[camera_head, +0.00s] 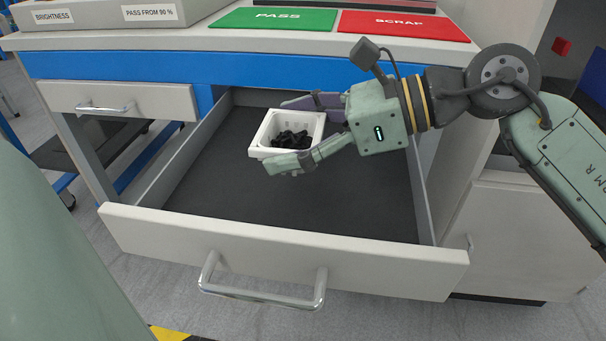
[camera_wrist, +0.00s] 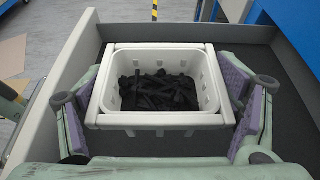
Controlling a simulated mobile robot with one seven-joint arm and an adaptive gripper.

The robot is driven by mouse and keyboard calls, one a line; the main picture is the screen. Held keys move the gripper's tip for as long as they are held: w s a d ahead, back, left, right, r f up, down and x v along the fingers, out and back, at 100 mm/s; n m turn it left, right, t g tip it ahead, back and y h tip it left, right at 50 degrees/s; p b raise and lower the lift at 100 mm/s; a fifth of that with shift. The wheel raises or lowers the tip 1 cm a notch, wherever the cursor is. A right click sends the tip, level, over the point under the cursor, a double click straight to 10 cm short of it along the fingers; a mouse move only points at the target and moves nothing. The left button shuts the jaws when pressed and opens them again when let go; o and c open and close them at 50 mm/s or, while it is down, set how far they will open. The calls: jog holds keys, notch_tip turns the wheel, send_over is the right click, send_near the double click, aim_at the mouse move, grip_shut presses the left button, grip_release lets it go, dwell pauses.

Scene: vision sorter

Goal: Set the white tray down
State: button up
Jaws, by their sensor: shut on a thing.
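The white tray (camera_head: 264,139) is a small square bin with slotted walls and black pieces (camera_head: 291,139) inside. It is upright, over or in the open drawer (camera_head: 330,200). My gripper (camera_head: 300,133) comes in from the right and is shut on the tray, one finger on each side. In the wrist view the tray (camera_wrist: 160,119) is between the two finger pads of my gripper (camera_wrist: 160,105). The tray's underside is hidden, so I cannot tell whether it touches the drawer's dark floor.
The drawer's front panel with its metal handle (camera_head: 262,295) is at the front. Its dark floor is bare around the tray. A closed drawer (camera_head: 125,103) is at the left. Above, the worktop holds a green PASS mat (camera_head: 275,19) and a red SCRAP mat (camera_head: 405,25).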

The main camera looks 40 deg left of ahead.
aim_at(292, 190)
jog(key=shift+f+b, duration=0.6)
jog(key=shift+f, duration=2.45)
jog(key=shift+f+b, duration=0.25)
jog(key=shift+b, duration=0.1)
jog(key=o, duration=1.2)
jog(key=shift+r, duration=0.1)
jog(key=shift+r+p, duration=0.25)
jog(key=shift+p, duration=0.15)
jog(key=p+v, duration=0.1)
jog(key=v, duration=1.1)
jog(key=shift+f+p, duration=0.15)
jog(key=shift+p, duration=0.2)
